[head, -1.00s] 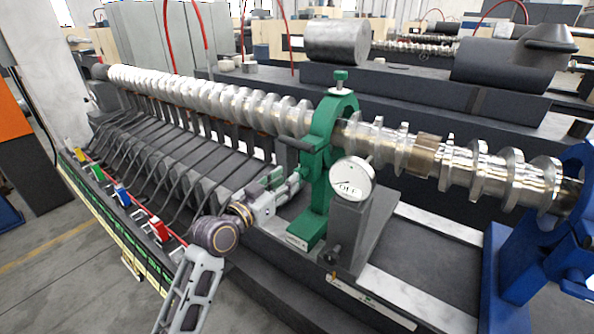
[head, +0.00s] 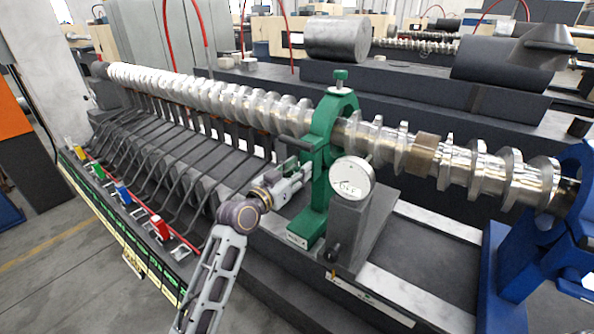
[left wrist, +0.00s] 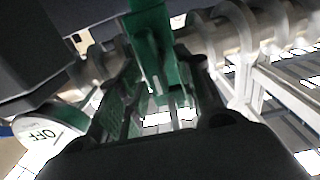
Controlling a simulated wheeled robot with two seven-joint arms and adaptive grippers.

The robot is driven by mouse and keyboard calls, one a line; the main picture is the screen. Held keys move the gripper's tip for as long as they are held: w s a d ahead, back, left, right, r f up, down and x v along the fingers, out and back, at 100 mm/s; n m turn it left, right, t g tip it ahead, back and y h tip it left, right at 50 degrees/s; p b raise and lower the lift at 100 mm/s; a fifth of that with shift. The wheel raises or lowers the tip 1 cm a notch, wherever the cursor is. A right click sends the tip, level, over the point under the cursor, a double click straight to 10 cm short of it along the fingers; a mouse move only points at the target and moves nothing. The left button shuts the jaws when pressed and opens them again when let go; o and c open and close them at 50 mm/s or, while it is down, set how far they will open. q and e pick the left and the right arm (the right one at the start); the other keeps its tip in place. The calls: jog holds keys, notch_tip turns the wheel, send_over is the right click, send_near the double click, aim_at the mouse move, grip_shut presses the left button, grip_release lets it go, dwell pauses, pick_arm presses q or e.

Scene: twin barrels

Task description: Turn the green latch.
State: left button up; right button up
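The green stand (head: 315,200) rises around the shiny screw shaft, with a green knob (head: 341,78) on top and a dark lever (head: 295,143) at its left side. Which part is the latch is not clear. My left gripper (head: 302,172) is close to the stand's left face, just below the lever. In the left wrist view my left gripper (left wrist: 165,90) has its two fingers apart, with a green part (left wrist: 150,40) of the stand ahead and between them. Whether the fingers touch it is hard to tell. My right gripper is out of view.
A round white dial (head: 352,178) marked OFF stands on a grey block just right of the green stand. The long screw shaft (head: 220,98) runs behind. A blue stand (head: 525,260) holds its right end. Bent dark rods (head: 165,165) lie to the left.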

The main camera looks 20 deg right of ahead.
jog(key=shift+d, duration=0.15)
pick_arm(q)
jog(key=shift+c, duration=0.5)
grip_shut()
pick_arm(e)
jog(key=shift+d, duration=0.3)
